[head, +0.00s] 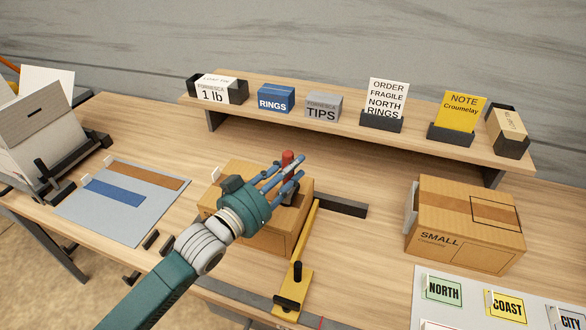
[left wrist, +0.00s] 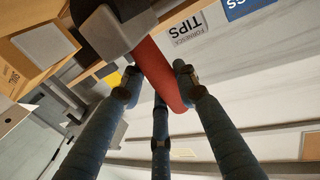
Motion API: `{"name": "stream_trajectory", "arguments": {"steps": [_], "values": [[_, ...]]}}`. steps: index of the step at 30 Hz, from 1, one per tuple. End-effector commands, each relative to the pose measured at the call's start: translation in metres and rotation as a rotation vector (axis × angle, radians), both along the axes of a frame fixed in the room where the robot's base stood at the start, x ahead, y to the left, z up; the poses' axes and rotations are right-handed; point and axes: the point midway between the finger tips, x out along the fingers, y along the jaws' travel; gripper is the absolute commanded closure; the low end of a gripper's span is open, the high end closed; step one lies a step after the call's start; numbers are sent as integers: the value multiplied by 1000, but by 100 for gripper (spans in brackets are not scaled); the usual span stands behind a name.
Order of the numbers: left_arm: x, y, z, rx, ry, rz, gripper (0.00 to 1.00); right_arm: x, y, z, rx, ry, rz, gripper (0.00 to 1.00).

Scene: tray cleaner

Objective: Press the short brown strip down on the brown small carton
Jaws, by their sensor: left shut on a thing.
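My left gripper (head: 285,178) is shut on a tool with a red handle (head: 288,158) and a dark grey block at one end. In the left wrist view the fingers close around the red handle (left wrist: 163,78), with the grey block (left wrist: 107,35) beyond it. The gripper is over a brown carton (head: 270,238) in the middle of the table and hides much of its top. Whether the tool touches the carton, I cannot tell. Another brown carton (head: 440,237), marked SMALL, stands at the right. A brown strip (head: 150,176) lies on the grey mat (head: 85,222) at the left. My right gripper is not in view.
A blue strip (head: 113,192) lies on the mat. A yellow bar (head: 306,235) and a dark bar (head: 342,207) lie beside the middle carton. A shelf (head: 340,125) with labelled boxes and cards runs along the back. Label cards (head: 443,290) lie at the front right.

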Motion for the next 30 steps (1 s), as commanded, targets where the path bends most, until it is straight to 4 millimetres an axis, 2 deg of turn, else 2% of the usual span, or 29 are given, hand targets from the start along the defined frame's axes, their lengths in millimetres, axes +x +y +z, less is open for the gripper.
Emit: {"name": "stream_trajectory", "arguments": {"steps": [18, 30], "values": [[10, 27, -1, 7, 3, 3, 96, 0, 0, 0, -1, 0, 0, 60], [10, 28, 0, 5, 3, 2, 96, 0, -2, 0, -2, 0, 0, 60]]}}
